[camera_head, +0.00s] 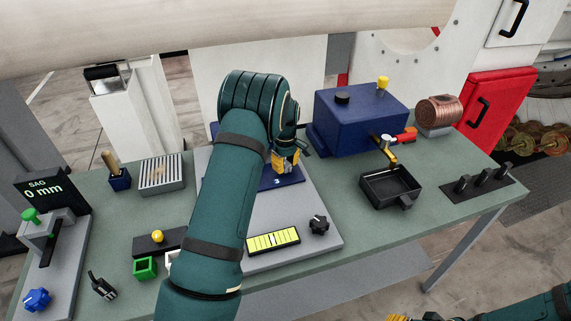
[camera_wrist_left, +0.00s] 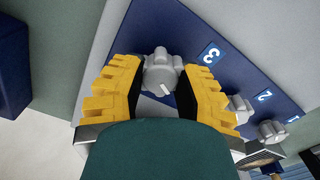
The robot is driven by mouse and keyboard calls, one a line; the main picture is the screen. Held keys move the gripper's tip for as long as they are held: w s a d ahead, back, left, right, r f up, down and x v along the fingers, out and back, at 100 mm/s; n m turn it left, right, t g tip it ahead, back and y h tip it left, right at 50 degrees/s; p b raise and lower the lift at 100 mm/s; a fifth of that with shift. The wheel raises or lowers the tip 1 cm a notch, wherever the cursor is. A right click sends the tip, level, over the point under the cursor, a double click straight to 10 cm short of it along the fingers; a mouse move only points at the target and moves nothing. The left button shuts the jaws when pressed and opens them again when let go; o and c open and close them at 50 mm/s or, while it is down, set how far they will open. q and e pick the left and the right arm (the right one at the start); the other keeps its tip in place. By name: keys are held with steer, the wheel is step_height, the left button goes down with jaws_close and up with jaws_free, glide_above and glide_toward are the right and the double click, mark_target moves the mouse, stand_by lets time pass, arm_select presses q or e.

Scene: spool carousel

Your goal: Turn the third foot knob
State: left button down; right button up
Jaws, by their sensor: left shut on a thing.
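The third foot knob (camera_wrist_left: 162,76) is a grey knob with a white pointer mark, next to the label 3 on a blue panel (camera_wrist_left: 215,35) in the left wrist view. My left gripper (camera_wrist_left: 160,72) has its yellow fingers on both sides of this knob and is shut on it. In the head view my left gripper (camera_head: 285,162) is over the blue panel (camera_head: 290,178), and its hand and arm hide the knobs. Two smaller grey knobs, at label 2 (camera_wrist_left: 240,108) and label 1 (camera_wrist_left: 272,131), stand beside it. My right gripper (camera_head: 408,317) is mostly cut off at the bottom edge.
A yellow level vial (camera_head: 272,239) and a black knob (camera_head: 319,224) are on the grey plate (camera_head: 318,248). A blue box (camera_head: 360,122) and a black tray (camera_head: 390,187) stand to the right. A display (camera_head: 45,187) reading SAG 0 mm stands at the left.

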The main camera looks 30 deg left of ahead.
mark_target(285, 163)
arm_select(q)
steer(key=c, duration=0.6)
jaws_free()
step_height(285, 163, up, 12)
stand_by(0.4)
